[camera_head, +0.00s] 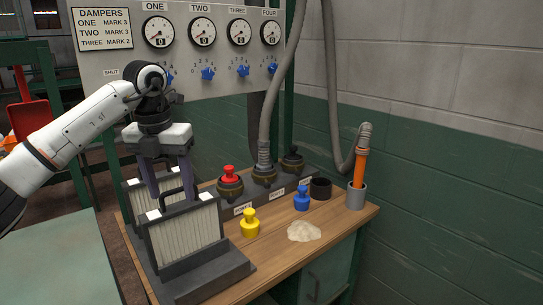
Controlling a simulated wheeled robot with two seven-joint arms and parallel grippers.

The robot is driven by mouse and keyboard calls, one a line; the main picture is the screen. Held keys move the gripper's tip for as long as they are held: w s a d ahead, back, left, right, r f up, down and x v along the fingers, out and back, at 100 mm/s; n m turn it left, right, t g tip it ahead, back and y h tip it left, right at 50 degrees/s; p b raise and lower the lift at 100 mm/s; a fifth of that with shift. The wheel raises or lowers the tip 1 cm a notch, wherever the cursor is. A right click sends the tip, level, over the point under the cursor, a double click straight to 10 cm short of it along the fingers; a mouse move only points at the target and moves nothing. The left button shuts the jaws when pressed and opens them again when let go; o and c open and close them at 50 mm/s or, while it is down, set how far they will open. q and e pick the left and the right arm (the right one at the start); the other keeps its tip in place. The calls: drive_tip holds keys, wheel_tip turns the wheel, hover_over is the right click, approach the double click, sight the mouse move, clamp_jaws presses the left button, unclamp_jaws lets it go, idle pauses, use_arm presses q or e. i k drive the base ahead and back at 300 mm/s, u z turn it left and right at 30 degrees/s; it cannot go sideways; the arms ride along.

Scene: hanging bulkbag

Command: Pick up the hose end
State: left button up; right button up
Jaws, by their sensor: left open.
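The hose end (359,167) is an orange tube on a grey corrugated hose (332,90). It stands nearly upright in a grey cup (356,197) at the right side of the wooden bench. The hose rises from its top and leaves at the upper edge. My left gripper (171,190) points down at the left of the bench, far from the hose end. Its fingers are open, one on each side of the black handle of a pleated filter panel (186,238); I cannot tell whether they touch it. My right gripper is out of view.
The bench (275,262) carries a yellow plug (250,225), a blue plug (301,199), a pale powder pile (304,231) and a dark cup (320,188). A port block with a red plug (229,175) stands behind. A gauge panel (185,45) hangs above. A wall bounds the right.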

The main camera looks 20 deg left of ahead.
sight(263, 165)
drive_tip(key=i, duration=1.6)
